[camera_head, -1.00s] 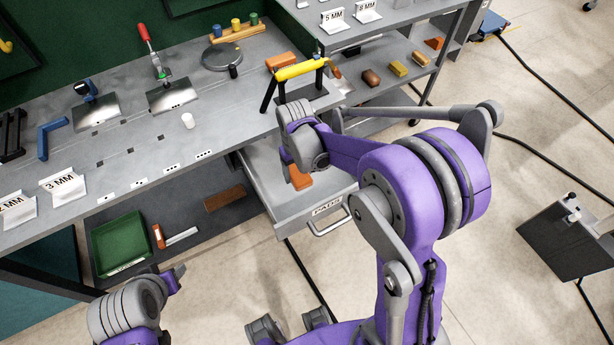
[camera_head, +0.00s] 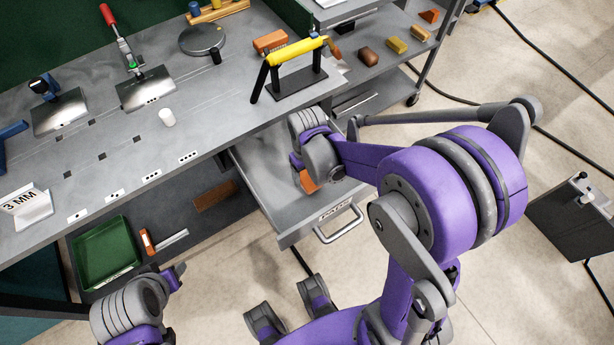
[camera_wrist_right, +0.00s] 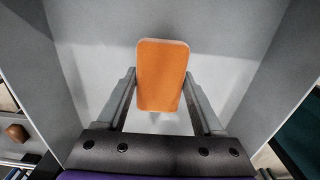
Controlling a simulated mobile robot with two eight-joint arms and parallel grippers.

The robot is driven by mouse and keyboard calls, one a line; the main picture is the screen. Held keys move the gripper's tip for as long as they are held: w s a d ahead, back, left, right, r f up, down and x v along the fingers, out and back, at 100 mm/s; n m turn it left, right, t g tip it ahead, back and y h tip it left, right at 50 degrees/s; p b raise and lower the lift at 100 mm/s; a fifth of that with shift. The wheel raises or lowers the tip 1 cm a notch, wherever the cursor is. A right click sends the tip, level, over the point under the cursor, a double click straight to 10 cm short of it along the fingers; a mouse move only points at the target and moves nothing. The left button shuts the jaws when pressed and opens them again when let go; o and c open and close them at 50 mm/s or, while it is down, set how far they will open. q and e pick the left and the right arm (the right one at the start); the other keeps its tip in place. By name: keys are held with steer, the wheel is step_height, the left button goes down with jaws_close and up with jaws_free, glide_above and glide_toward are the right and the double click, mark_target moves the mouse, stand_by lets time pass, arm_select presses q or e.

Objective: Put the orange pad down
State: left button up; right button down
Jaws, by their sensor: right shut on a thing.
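The orange pad (camera_head: 308,182) is in my right gripper, over the open grey drawer (camera_head: 290,226) whose front is labelled PADS. In the right wrist view the pad (camera_wrist_right: 161,72) sits between the two fingers of my right gripper (camera_wrist_right: 161,90), which is shut on it. The drawer's grey floor and walls surround the pad in that view; I cannot tell whether the pad touches the floor. In the head view the wrist partly hides the pad and fingers. My left gripper (camera_head: 174,277) is at the lower left, away from the drawer; its jaw opening is unclear.
A green bin (camera_head: 105,252) stands on the lower shelf. A shelf unit with several blocks is at upper right.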

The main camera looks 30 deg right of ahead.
steer(key=shift+f, duration=0.8)
